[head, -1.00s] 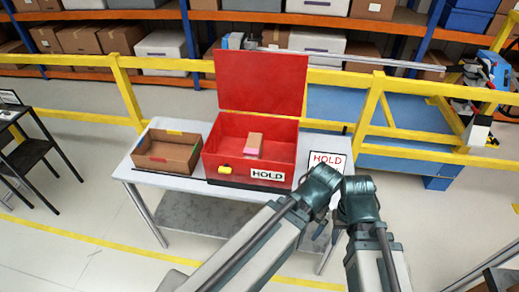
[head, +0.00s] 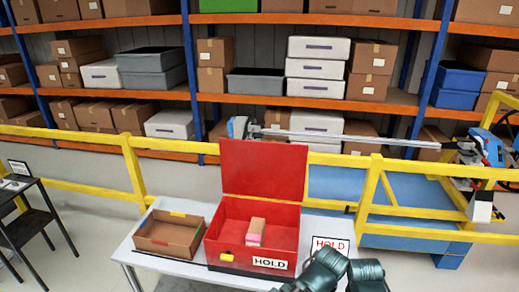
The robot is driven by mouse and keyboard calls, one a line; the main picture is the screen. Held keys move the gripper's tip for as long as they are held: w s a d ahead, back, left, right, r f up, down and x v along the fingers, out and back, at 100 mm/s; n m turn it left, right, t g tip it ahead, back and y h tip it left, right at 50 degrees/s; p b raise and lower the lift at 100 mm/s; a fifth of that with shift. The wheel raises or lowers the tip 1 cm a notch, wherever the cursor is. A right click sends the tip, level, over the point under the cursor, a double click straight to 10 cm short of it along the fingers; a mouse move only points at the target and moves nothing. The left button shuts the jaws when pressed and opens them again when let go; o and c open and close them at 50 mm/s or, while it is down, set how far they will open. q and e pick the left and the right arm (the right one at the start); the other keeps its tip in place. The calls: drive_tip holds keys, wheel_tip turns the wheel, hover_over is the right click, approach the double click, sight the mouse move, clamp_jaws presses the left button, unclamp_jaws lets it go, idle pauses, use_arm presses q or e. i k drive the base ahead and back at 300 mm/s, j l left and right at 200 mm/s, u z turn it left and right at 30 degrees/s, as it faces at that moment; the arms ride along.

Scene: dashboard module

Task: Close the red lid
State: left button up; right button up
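The red lid (head: 262,170) stands upright, open, at the back edge of the red box (head: 228,257) marked HOLD on the table. Inside the box lies a small brown and pink item (head: 256,229). A yellow tab (head: 226,257) shows on the box's front. Parts of my arms show at the bottom right, in front of the box's right side. Neither gripper's fingers can be made out, so I cannot see whether they are open or shut.
An open cardboard tray (head: 168,235) sits left of the box on the white table (head: 150,270). A HOLD sign (head: 331,244) stands to the right. A yellow railing (head: 133,165) runs behind the table, with shelves beyond. A dark side table (head: 40,200) is at the left.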

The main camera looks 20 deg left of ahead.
sight(267, 170)
drive_tip(key=i+j, duration=0.1)
drive_tip(key=j, duration=0.35)
drive_tip(key=i+j, duration=0.15)
drive_tip(key=j, duration=0.3)
drive_tip(key=i+j, duration=0.1)
drive_tip(key=j, duration=0.35)
drive_tip(key=i+j+z, duration=0.1)
drive_tip(key=j, duration=0.35)
drive_tip(key=i+j, duration=0.15)
drive_tip(key=j, duration=0.3)
drive_tip(key=i+j, duration=0.1)
drive_tip(key=j, duration=0.35)
drive_tip(key=i+j, duration=0.1)
drive_tip(key=j, duration=0.35)
